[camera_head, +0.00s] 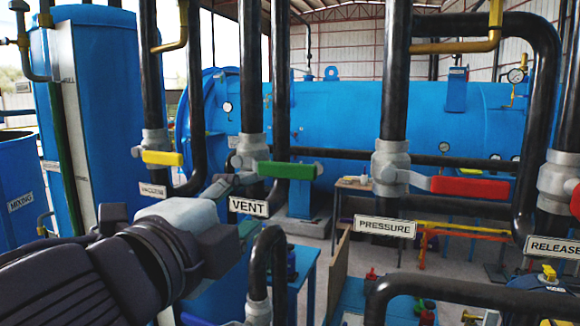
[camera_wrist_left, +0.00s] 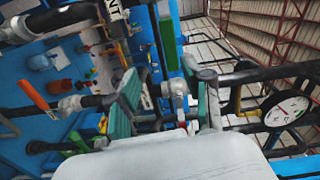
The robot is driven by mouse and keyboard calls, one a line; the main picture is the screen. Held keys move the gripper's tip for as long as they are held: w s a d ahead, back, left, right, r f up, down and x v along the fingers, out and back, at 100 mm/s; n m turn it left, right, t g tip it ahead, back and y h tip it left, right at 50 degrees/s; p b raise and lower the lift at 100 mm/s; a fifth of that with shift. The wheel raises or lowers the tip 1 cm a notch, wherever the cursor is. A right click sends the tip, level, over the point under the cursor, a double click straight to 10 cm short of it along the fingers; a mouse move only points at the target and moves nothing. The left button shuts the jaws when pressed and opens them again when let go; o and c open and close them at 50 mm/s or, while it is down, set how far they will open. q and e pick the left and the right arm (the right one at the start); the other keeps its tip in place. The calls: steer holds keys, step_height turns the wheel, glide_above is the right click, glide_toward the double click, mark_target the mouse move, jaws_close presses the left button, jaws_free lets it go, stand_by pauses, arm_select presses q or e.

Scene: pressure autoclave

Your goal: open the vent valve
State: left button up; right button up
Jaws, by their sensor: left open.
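The vent valve (camera_head: 250,152) is a grey fitting on a black vertical pipe, with a long green handle (camera_head: 290,169) pointing right. A white VENT sign (camera_head: 248,207) hangs below it. My left gripper (camera_head: 236,184) is in front of and slightly below the valve, just left of the green handle. In the left wrist view, its two teal-padded fingers (camera_wrist_left: 162,80) are apart. A grey valve body (camera_wrist_left: 178,89) and a green handle (camera_wrist_left: 167,45) show between and beyond them. I cannot tell whether a finger touches the valve. My right gripper is not in view.
The vacuum valve's yellow handle (camera_head: 162,158) is to the left. The pressure valve's red handle (camera_head: 470,187) is to the right, near the PRESSURE sign (camera_head: 385,227). Black pipes stand close around the valve. A big blue vessel (camera_head: 345,115) lies behind.

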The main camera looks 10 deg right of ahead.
mark_target(288, 173)
arm_select(q)
steer(key=shift+m, duration=0.5)
steer(key=p+x, duration=0.1)
steer(key=x, duration=0.3)
steer(key=r+p+x, duration=0.1)
steer(key=x, duration=0.3)
steer(key=d+r+p+x, duration=0.1)
steer(key=p+x, duration=0.1)
steer(key=x, duration=0.1)
steer(key=shift+w+d, duration=0.1)
steer(key=shift+d, duration=0.1)
steer(key=shift+w+d+f, duration=0.1)
steer(key=shift+w+d, duration=0.15)
steer(key=shift+w, duration=0.15)
jaws_close()
